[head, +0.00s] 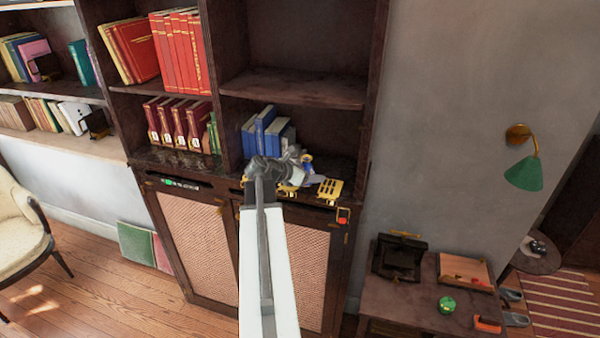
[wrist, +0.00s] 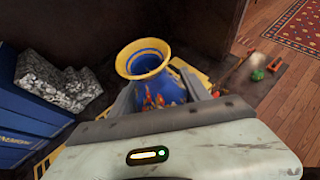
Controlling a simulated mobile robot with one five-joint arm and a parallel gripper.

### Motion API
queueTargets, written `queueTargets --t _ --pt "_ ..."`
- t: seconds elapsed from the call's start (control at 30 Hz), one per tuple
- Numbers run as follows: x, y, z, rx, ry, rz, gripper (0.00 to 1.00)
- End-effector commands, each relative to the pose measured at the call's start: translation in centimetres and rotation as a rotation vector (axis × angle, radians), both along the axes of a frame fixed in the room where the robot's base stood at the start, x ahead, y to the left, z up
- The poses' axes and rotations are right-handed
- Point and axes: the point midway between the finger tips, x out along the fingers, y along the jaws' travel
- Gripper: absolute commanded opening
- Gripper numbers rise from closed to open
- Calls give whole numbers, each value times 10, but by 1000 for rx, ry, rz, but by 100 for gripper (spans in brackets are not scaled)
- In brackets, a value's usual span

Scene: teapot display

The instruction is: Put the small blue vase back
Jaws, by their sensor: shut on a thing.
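The small blue vase (wrist: 158,84) has a yellow rim and an orange pattern on its body. In the wrist view it stands between the fingers of my gripper (wrist: 160,100), which is shut on it. In the head view my gripper (head: 290,172) is at the front of the cabinet's lower right compartment, and only a bit of the blue vase (head: 307,158) shows past it. My gripper hides most of the vase there, and I cannot tell whether its base touches the shelf.
Blue books (head: 262,132) stand left of my gripper, with a grey speckled block (wrist: 58,84) beside them in the wrist view. A yellow slotted piece (head: 330,188) lies at the shelf's right front. The shelf above (head: 295,88) is empty. A low side table (head: 420,300) stands at right.

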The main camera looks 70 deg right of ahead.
Motion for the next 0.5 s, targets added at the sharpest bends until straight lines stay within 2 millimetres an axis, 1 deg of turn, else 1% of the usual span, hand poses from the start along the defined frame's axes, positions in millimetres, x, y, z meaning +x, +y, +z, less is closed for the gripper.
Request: queueTargets --t 0.03,0.1,0.2,0.33,0.5 --pt "13 -20 -3 0 0 0 7" --pt "26 -37 -5 0 0 0 7" --pt "41 -58 -7 0 1 0 7" --pt "52 -74 -9 0 1 0 7" --pt "55 -76 -9 0 0 1 7"
